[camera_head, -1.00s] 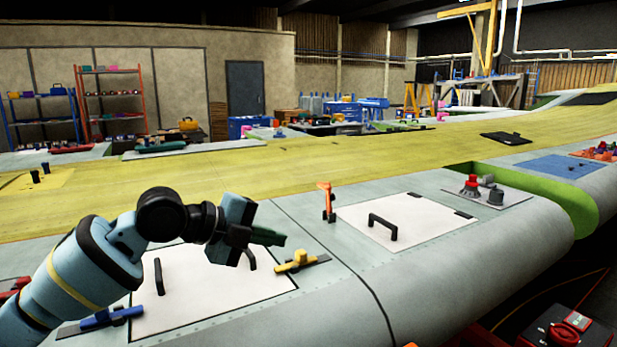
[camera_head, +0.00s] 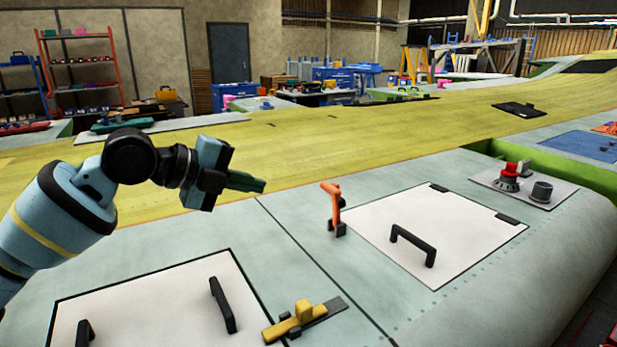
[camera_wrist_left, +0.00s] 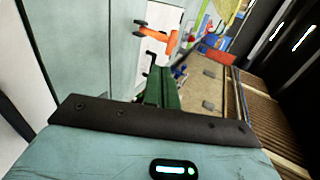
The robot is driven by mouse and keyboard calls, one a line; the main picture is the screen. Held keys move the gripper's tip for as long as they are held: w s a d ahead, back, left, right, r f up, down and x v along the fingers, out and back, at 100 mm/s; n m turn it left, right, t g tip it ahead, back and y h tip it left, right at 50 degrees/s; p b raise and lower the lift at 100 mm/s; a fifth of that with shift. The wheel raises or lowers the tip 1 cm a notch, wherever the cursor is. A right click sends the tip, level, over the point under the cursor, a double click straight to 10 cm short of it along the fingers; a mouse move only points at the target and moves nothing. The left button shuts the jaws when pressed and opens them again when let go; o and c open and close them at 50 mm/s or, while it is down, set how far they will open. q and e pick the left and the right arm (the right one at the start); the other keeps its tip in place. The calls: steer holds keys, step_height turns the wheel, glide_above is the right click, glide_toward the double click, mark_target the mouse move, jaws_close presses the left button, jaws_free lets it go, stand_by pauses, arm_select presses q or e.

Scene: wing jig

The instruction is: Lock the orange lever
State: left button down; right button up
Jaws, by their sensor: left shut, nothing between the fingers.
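The orange lever (camera_head: 333,200) stands upright on a dark clamp base at the left corner of a white hatch panel (camera_head: 430,265) with a black handle. It also shows in the left wrist view (camera_wrist_left: 158,36), beyond my fingers. My left gripper (camera_head: 262,185) is shut and empty, with green fingers pointing right. In the head view it hangs above the wing, left of the lever and apart from it. In the left wrist view the green fingers (camera_wrist_left: 162,88) are together. My right gripper is not in view.
A yellow latch (camera_head: 302,318) sits beside a nearer white panel (camera_head: 150,310) with black handles (camera_head: 222,305). A red knob and grey cylinder on a plate (camera_head: 525,187) stand right of the far panel. The grey wing surface around the lever is mostly clear.

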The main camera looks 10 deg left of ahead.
arm_select(q)
steer(key=p, duration=0.1)
glide_toward(326, 190)
steer(key=f+x, duration=0.1)
steer(key=x, duration=0.4)
steer(key=shift+w+d+r+p, duration=0.2)
steer(key=shift+w+d+p, duration=0.1)
steer(key=shift+w+d, duration=0.15)
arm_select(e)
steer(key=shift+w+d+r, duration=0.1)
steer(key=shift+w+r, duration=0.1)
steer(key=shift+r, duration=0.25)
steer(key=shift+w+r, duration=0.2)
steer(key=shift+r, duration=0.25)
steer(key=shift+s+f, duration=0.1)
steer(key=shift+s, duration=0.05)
